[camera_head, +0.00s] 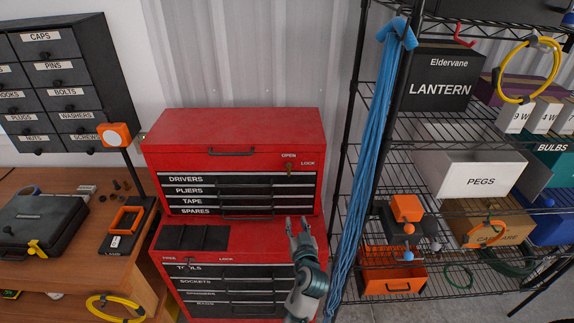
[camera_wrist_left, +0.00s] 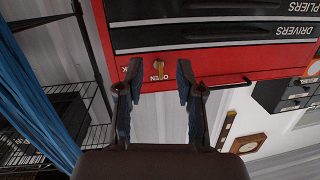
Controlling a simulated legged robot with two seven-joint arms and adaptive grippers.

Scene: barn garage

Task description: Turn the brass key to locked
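The brass key (camera_head: 289,170) sits in the front of the red upper tool chest (camera_head: 232,128), near the printed OPEN and LOCK labels. In the left wrist view, which is upside down, the brass key (camera_wrist_left: 158,66) lines up with the OPEN label. My left gripper (camera_head: 298,224) is open in front of the chest, below the key in the head view. In the left wrist view its fingers (camera_wrist_left: 154,88) are apart, with the key seen beyond the gap between them; no contact shows. My right gripper is in neither view.
A lower red chest (camera_head: 240,237) with dark pads on top and its own lock labels stands below. Blue rope (camera_head: 375,130) hangs on the wire shelf (camera_head: 440,140) at right. A wooden bench (camera_head: 75,240) with a dark case (camera_head: 40,225) is at left.

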